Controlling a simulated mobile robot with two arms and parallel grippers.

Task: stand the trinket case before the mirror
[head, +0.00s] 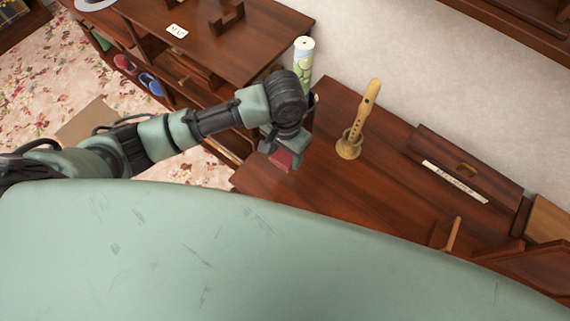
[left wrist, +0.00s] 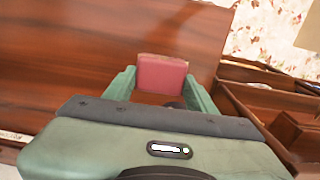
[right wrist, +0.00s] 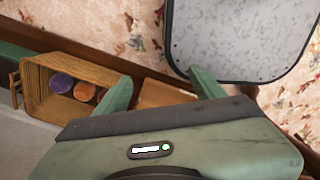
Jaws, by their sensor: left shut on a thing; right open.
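The trinket case appears to be the small red box (head: 281,161) in my left gripper (head: 284,145). In the left wrist view the red case (left wrist: 161,74) sits between the two green fingers (left wrist: 160,92), which are shut on it. In the head view the case is over the left end of the dark wooden top (head: 330,188); I cannot tell if it touches the wood. I cannot make out a mirror in any view. My right gripper (right wrist: 158,86) is open and empty in the right wrist view and hidden in the head view.
A wooden flute (head: 368,105) stands in a holder (head: 349,146) on the top. A green patterned cylinder (head: 304,60) stands behind my left wrist. A labelled wooden piece (head: 465,170) lies along the wall. A wicker basket (right wrist: 50,110) holds purple and orange things.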

